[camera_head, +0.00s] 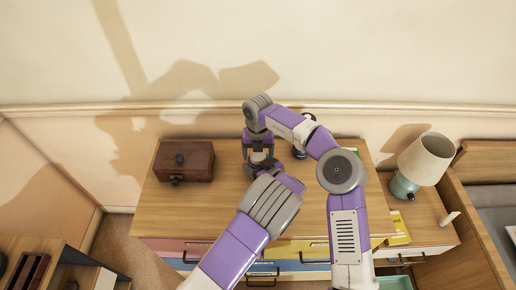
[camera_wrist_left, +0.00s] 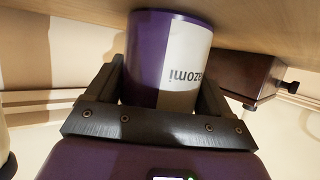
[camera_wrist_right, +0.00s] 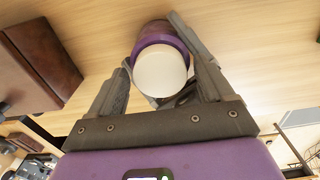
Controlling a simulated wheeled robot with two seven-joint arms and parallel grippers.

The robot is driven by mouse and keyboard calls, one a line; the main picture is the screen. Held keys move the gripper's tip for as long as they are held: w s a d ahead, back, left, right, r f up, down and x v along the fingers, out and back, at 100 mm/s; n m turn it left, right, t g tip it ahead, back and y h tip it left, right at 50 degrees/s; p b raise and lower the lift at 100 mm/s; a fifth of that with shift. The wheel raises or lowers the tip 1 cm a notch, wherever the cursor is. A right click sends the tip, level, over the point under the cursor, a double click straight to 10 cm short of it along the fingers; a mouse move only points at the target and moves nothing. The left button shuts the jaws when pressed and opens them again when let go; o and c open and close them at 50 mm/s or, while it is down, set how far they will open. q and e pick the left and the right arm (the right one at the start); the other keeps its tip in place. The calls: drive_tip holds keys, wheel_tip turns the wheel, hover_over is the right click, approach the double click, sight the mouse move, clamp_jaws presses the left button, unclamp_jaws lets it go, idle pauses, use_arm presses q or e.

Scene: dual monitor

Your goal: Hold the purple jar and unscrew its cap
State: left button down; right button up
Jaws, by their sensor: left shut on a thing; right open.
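The purple jar (camera_wrist_left: 150,60) has a pale label with dark lettering and is upside down in the left wrist view. My left gripper (camera_wrist_left: 163,78) is shut on its sides, with a finger on each side. In the right wrist view the jar's round pale top, the cap (camera_wrist_right: 160,74), faces the camera inside a purple rim. My right gripper (camera_wrist_right: 155,60) is open, with its fingers on either side of the cap; I cannot tell if they touch it. In the head view the right gripper (camera_head: 259,150) points down over the desk, and the arms mostly hide the jar and left gripper.
A dark brown wooden box (camera_head: 186,161) sits left on the wooden desk (camera_head: 215,215). A lamp with a cream shade (camera_head: 426,158) stands at the right. A dark object (camera_head: 300,150) is partly hidden behind my right arm. The desk's left front is clear.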

drive_tip(key=c, duration=1.1)
drive_tip(key=shift+o, duration=0.2)
drive_tip(key=n, duration=0.9)
drive_tip(key=shift+r, duration=0.25)
drive_tip(key=shift+r, duration=0.85)
